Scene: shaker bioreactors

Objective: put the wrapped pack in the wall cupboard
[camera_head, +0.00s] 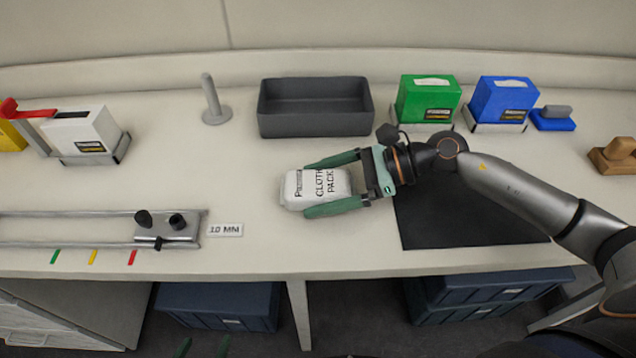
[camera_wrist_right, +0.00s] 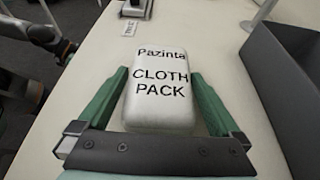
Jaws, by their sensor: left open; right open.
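The wrapped pack (camera_head: 316,187), white with black "CLOTH PACK" lettering, lies on the bench top. My right gripper (camera_head: 310,187) is open, with its green fingers on either side of the pack. In the right wrist view the pack (camera_wrist_right: 160,90) lies between the open fingers (camera_wrist_right: 160,82); whether they touch it is hard to tell. Only the green fingertips of my left gripper (camera_head: 204,346) show, apart, at the bottom edge, below the bench front. The wall cupboard is not in view.
A dark grey open bin (camera_head: 315,132) stands behind the pack. Green (camera_head: 428,98) and blue (camera_head: 502,100) boxes stand at back right. A grey peg (camera_head: 214,103) stands behind left. A metal rail fixture (camera_head: 168,237) lies at front left. A dark mat (camera_head: 465,225) lies right.

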